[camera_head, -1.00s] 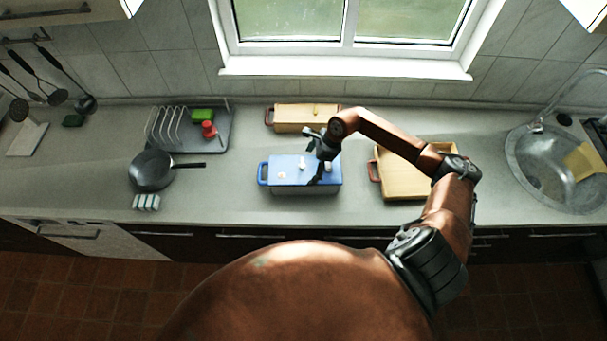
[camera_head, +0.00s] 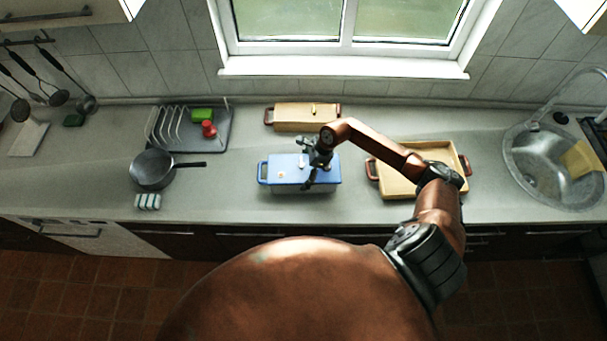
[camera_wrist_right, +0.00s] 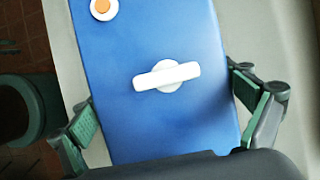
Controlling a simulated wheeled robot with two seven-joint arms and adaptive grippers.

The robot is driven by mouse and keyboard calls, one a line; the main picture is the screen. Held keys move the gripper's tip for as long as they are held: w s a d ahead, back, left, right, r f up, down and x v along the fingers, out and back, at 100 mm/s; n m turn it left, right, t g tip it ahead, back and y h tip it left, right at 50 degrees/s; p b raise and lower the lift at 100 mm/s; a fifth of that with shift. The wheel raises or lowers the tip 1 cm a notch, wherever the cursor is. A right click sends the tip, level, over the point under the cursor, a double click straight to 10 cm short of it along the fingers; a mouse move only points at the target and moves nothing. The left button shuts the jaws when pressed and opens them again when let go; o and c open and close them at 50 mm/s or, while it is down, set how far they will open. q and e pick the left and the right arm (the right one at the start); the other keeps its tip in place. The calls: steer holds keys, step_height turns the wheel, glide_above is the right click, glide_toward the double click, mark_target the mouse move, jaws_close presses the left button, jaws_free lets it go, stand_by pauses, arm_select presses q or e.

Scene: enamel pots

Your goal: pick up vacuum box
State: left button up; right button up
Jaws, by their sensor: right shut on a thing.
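The vacuum box, a blue-lidded box (camera_head: 290,181) with a side handle at its left, stands on the counter in the middle of the head view. My right gripper (camera_head: 310,178) is over its right half. In the right wrist view the blue lid (camera_wrist_right: 160,118) fills the middle, with a white bar-shaped knob (camera_wrist_right: 167,76) and an orange-and-white round button. There my right gripper (camera_wrist_right: 165,106) has one finger on each side of the box, shut on it across its width. Finger contact is partly hidden. My left gripper is not in view.
A beige lidded box (camera_head: 300,118) stands behind the blue one. An open beige pot (camera_head: 400,185) with red handles is close on the right, under my arm. A pan (camera_head: 152,168) and dish rack (camera_head: 225,142) are left; the sink (camera_head: 535,165) is far right.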

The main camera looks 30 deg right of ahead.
steer(key=c, duration=0.5)
steer(key=shift+c, duration=0.2)
steer(key=shift+r, duration=0.1)
steer(key=shift+c, duration=0.2)
